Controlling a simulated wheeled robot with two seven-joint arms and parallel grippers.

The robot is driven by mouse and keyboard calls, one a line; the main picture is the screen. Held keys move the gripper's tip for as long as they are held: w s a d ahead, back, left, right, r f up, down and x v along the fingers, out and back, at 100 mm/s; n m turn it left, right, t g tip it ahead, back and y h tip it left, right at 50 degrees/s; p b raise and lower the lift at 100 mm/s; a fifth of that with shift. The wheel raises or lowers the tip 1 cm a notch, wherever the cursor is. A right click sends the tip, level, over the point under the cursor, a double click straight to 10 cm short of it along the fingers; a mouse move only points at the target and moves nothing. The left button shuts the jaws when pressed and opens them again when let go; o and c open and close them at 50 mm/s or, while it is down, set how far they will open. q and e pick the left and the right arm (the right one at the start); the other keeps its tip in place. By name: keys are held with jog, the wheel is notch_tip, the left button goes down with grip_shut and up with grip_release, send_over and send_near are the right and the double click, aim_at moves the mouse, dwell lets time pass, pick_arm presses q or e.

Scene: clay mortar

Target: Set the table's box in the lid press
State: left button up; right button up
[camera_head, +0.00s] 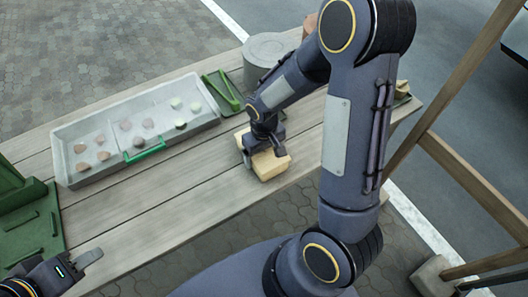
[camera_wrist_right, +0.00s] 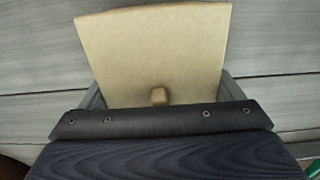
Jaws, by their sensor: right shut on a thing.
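The tan box (camera_head: 271,165) is on or just above the plank table, near its front edge; I cannot tell if it touches the planks. My right gripper (camera_head: 262,150) is over the box and shut on it. A green fixture (camera_head: 22,200) at the left table edge may be the lid press.
A grey tray (camera_head: 68,180) with several stones and a green handle lies behind the box. A green bracket (camera_head: 222,92) and a grey cylinder (camera_head: 268,48) stand further back. Bare planks (camera_head: 165,205) lie between the box and the green fixture. Wooden beams (camera_head: 455,165) stand at right.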

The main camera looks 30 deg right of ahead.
jog(key=o, duration=0.8)
jog(key=shift+f, duration=0.1)
jog(key=shift+o, duration=0.2)
